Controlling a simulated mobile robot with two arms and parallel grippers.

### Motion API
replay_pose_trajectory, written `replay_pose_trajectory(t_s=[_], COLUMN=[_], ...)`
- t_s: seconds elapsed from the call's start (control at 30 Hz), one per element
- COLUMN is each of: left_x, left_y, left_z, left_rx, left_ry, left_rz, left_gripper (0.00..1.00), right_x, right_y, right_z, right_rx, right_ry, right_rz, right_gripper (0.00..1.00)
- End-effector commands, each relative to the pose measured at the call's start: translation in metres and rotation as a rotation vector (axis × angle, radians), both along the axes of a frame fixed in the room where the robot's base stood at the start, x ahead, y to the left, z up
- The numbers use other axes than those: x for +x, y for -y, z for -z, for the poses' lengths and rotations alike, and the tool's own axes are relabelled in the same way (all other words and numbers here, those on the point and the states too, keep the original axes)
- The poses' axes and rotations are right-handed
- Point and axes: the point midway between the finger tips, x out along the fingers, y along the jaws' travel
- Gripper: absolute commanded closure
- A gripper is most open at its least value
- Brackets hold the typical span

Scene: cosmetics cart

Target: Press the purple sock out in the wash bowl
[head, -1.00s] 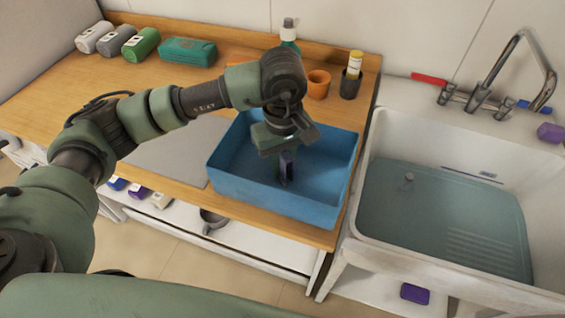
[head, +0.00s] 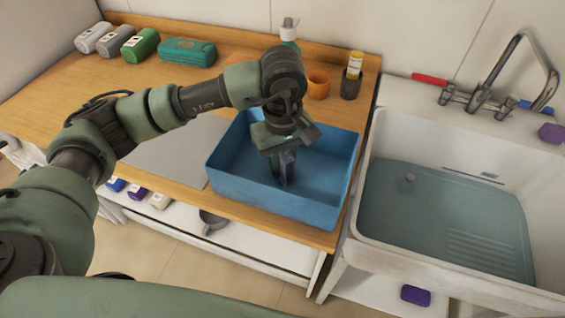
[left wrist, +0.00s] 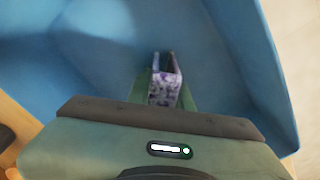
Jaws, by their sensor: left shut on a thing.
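The wash bowl (head: 225,188) is a blue rectangular basin on the wooden counter, left of the sink. My left gripper (head: 286,172) points down inside it, over the middle. It is shut on the purple sock (head: 289,170), a small dark purple bundle mostly hidden by the fingers in the head view. In the left wrist view the sock (left wrist: 165,82) shows a mottled purple and white pattern between the fingertips, with the blue bowl floor around it. I cannot tell whether the sock touches the floor. My right gripper is not in view.
The white sink (head: 362,235) with greenish water and a tap (head: 480,98) lies right of the bowl. A teal bottle (head: 289,30), an orange cup (head: 319,80) and a dark cup (head: 350,87) stand behind it. Rolled cloths (head: 140,45) and a green case (head: 188,51) lie back left.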

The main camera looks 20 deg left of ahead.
Motion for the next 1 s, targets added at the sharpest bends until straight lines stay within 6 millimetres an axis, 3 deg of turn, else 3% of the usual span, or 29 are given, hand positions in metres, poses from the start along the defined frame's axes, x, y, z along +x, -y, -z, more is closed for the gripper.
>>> replay_pose_trajectory(t_s=[1.0], left_x=[-0.0011], left_y=[-0.0002], left_z=[0.0005], left_rx=[0.002], left_ry=[-0.004], left_rz=[0.0], left_gripper=[1.0], right_x=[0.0], right_y=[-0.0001], right_z=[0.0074], right_rx=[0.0], right_ry=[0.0], right_rz=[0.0], right_gripper=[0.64])
